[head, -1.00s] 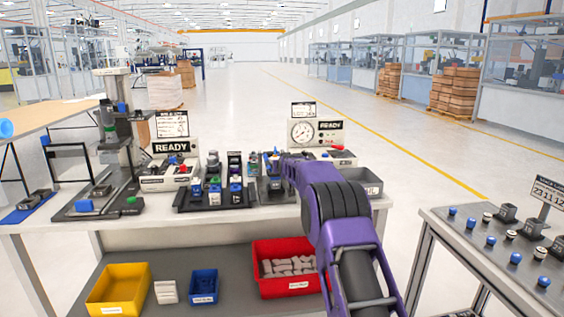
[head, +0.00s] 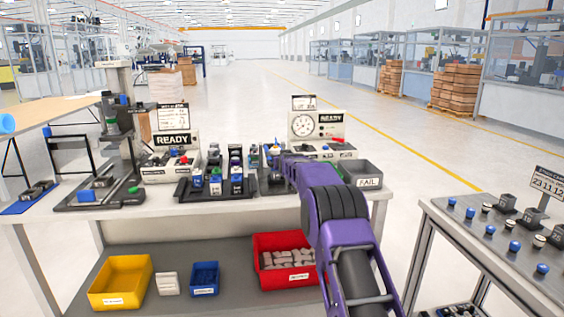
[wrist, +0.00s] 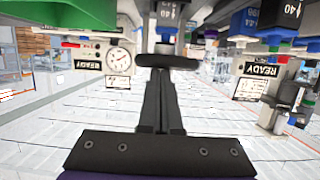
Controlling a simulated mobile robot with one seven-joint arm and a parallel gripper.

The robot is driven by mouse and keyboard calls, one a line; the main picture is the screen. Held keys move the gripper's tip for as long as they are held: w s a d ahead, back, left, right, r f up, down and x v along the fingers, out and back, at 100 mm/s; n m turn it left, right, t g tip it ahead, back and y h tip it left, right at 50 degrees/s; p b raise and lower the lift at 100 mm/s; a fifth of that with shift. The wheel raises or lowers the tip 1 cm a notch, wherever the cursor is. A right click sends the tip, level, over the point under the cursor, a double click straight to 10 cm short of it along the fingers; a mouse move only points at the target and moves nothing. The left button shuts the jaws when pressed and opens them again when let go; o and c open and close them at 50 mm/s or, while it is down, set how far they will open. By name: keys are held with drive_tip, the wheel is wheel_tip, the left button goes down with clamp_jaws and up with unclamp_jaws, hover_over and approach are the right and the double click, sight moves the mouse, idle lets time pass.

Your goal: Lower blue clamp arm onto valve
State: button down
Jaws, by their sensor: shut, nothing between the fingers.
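My gripper (wrist: 163,85) is shut and empty in the wrist view, its dark fingers pressed together and pointing away. A dark round part (wrist: 167,62) lies across the view at the fingertips; whether they touch it I cannot tell. In the head view, my purple arm reaches to the gauge station (head: 318,128) at the back right of the bench and hides the gripper. A small blue part (head: 273,150), perhaps the blue clamp arm, shows just left of the arm's end. The valve under it is hidden or too small to make out.
A grey FAIL bin (head: 367,172) stands right of my arm. A black rack (head: 216,188) with several valves is to the left, beside a READY box (head: 170,160). A red bin (head: 285,258) sits on the lower shelf. Another table (head: 480,225) is at right.

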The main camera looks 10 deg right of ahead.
drive_tip(key=f, duration=0.3)
drive_tip(key=shift+s+f+g, duration=0.1)
drive_tip(key=shift+s+g, duration=0.1)
drive_tip(key=shift+g, duration=0.1)
wheel_tip(320, 180, up, 6)
drive_tip(key=s+f, duration=0.6)
drive_tip(key=s, duration=0.1)
drive_tip(key=shift+f, duration=0.2)
drive_tip(key=shift+t, duration=0.4)
